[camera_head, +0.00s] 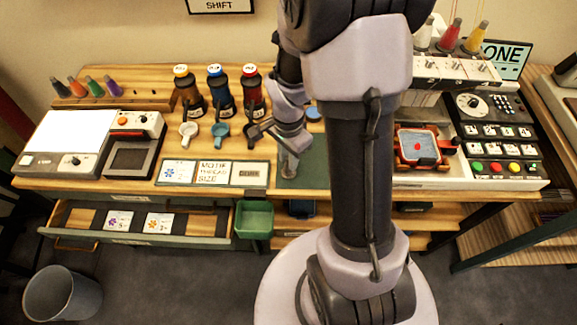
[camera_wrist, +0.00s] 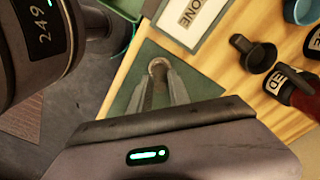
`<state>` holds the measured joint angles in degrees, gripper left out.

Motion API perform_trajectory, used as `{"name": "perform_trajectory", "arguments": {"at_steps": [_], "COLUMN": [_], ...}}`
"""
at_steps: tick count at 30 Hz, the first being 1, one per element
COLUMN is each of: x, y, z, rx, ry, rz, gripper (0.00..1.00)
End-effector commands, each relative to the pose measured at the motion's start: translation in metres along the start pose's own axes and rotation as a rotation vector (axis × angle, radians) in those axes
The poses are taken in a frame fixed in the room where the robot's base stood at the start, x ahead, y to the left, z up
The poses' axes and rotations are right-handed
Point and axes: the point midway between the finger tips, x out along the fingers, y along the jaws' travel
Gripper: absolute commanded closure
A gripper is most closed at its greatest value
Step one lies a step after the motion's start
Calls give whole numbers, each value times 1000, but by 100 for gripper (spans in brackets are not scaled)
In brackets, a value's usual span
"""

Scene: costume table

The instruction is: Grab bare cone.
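A small pale grey cone-like piece (camera_head: 289,166) stands at the left edge of the green mat (camera_head: 313,175), near the table's front. I take it for the bare cone. My gripper (camera_head: 292,146) points down right over it, and my arm hides part of the area. In the wrist view, a round greyish end (camera_wrist: 158,66) shows between the tips of my two gripper fingers (camera_wrist: 160,78). The fingers flank it closely, but I cannot tell whether they press on it.
Coloured bottles (camera_head: 215,92) and small cups (camera_head: 220,132) stand left of my gripper. A red-framed hoop tray (camera_head: 419,146) and a button panel (camera_head: 497,140) are right. An open drawer (camera_head: 75,222) and green bin (camera_head: 254,219) sit below.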

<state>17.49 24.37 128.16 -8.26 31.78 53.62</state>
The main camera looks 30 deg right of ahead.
Motion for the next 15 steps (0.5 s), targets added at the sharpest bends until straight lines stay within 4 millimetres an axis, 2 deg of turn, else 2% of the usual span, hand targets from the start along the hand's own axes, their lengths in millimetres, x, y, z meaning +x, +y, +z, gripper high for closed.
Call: {"name": "perform_trajectory", "arguments": {"at_steps": [1, 3, 15], "x": [0, 0, 0], "y": [0, 0, 0], "z": [0, 0, 0], "rx": [0, 0, 0], "ry": [0, 0, 0], "rz": [0, 0, 0], "gripper": [90, 100, 100]}}
